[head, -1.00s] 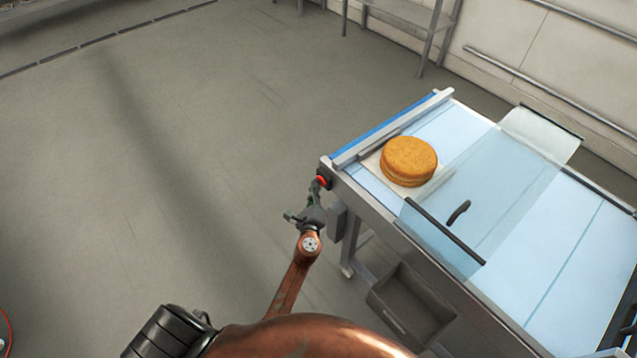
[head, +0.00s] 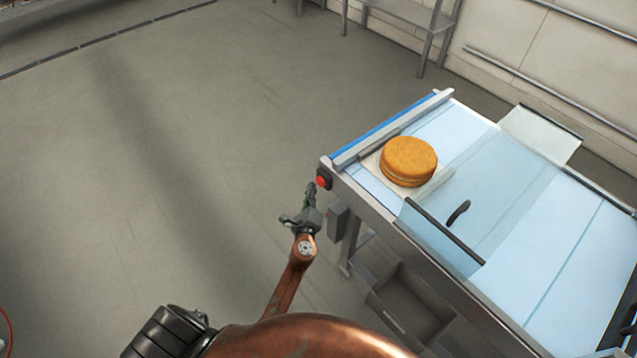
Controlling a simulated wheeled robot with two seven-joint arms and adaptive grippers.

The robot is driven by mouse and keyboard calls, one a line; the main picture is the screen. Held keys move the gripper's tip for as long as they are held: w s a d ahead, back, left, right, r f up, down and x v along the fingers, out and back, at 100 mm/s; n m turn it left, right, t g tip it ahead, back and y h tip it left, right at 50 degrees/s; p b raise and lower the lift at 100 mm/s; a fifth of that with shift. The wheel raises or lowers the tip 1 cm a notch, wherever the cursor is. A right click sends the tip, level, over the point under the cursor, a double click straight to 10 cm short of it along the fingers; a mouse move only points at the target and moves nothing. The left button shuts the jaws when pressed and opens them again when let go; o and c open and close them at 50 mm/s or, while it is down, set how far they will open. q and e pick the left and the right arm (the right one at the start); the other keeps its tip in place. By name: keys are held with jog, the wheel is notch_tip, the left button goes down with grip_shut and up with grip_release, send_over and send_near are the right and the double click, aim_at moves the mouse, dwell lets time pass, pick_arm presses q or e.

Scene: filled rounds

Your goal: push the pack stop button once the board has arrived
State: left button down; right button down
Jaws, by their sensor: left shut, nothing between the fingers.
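The pack stop button (head: 321,182) is red on a dark housing at the near left corner of the conveyor (head: 440,125). My left gripper (head: 311,190) is shut and empty, its tips a little below and left of the button, with a small gap that seems to separate them. The board (head: 374,162) is a pale square under a round golden filled cake (head: 408,160). It lies at the conveyor's left end, close to the grey end bar (head: 392,130). My right gripper is not in view.
A clear guard (head: 480,215) with a dark handle spans the belt right of the cake. A grey bin (head: 408,305) hangs below the conveyor's near side. A metal rack (head: 410,15) stands at the back.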

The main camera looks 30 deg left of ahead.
pick_arm(q)
jog(key=s, duration=0.1)
jog(key=s+a, duration=0.1)
jog(key=s, duration=0.1)
jog(key=s+a, duration=0.1)
jog(key=shift+s, duration=0.3)
dwell(0.8)
